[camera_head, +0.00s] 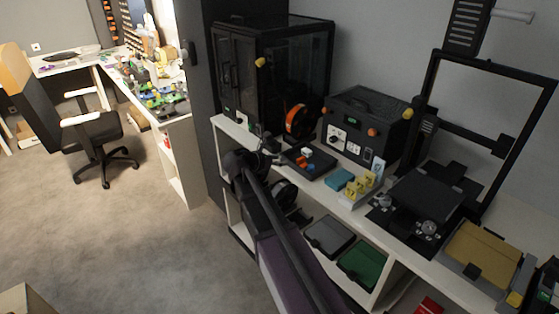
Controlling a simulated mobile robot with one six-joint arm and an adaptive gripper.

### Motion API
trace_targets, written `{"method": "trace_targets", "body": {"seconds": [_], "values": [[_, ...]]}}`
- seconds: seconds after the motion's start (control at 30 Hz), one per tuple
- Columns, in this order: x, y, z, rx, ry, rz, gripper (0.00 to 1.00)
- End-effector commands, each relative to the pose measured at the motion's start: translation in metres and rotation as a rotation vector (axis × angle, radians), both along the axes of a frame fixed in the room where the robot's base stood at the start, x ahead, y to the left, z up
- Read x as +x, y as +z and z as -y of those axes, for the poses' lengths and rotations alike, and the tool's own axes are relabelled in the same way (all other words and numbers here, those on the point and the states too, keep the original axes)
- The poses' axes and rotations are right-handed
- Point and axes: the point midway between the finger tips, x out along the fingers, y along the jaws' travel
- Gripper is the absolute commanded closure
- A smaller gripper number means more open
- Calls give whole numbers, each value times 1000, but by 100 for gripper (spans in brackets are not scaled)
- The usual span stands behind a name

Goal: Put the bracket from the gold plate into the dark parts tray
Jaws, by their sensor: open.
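The gold plate (482,252) lies at the right end of the white bench top. A small dark piece (472,270) sits at its front edge; I cannot tell if it is the bracket or a clip of the plate. The dark parts tray (318,172) lies on the bench near the middle, with small orange, white and blue parts in it. My gripper (269,147) is at the far end of my arm, small and dark, open, just left of the tray and far from the gold plate. Its fingers are hard to make out.
A black open-frame printer (425,195) stands between tray and plate. Yellow parts (361,186) and a teal box (340,179) lie right of the tray. A black box (365,125) and an enclosed printer (275,70) stand behind. Free carpet (130,240) lies left.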

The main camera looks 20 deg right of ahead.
Motion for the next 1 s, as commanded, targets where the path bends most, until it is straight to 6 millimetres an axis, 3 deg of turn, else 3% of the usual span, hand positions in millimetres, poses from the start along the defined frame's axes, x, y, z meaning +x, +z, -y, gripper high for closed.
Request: {"method": "trace_targets", "body": {"seconds": [0.27,0.47,0.77,1.0], "values": [[-4,-3,0,23,-11,15,47],[-24,-18,-2,154,-96,114,47],[-84,-62,-21,542,-426,389,47],[-134,-91,-50,826,-801,584,47]]}}
